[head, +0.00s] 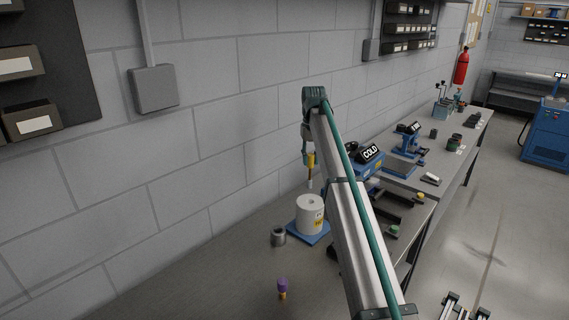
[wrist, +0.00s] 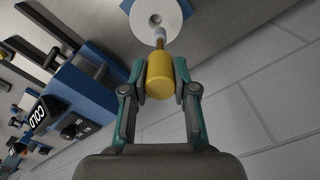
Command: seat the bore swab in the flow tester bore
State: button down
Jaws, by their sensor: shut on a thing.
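The bore swab has a yellow handle (head: 310,160), a thin brass-coloured rod and a pale tip (head: 310,184). My gripper (head: 308,155) is shut on the yellow handle, which also shows in the wrist view (wrist: 160,76), and the swab hangs tip down. The flow tester appears to be the white cylinder (head: 309,216) on a blue base (head: 318,239). Its dark round bore (wrist: 155,18) shows in its top face in the wrist view. The swab's tip is above the cylinder, apart from it by a small gap in the head view.
A grey metal ring (head: 278,237) and a purple-topped piece (head: 282,286) stand on the bench left of and in front of the cylinder. A blue machine with a COLD sign (head: 370,153) stands behind to the right. The wall runs close along the bench's left side.

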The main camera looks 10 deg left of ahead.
aim_at(311, 180)
jog(key=shift+w+d+r+m, duration=0.2)
jog(key=shift+w+d+m, duration=0.1)
jog(key=shift+m, duration=0.4)
jog(key=shift+f+b, duration=0.55)
jog(key=shift+f, duration=4.5)
dwell(0.9)
jog(key=shift+s, duration=0.1)
jog(key=c, duration=0.8)
grip_release()
jog(key=shift+c, duration=0.2)
jog(key=shift+r, duration=0.1)
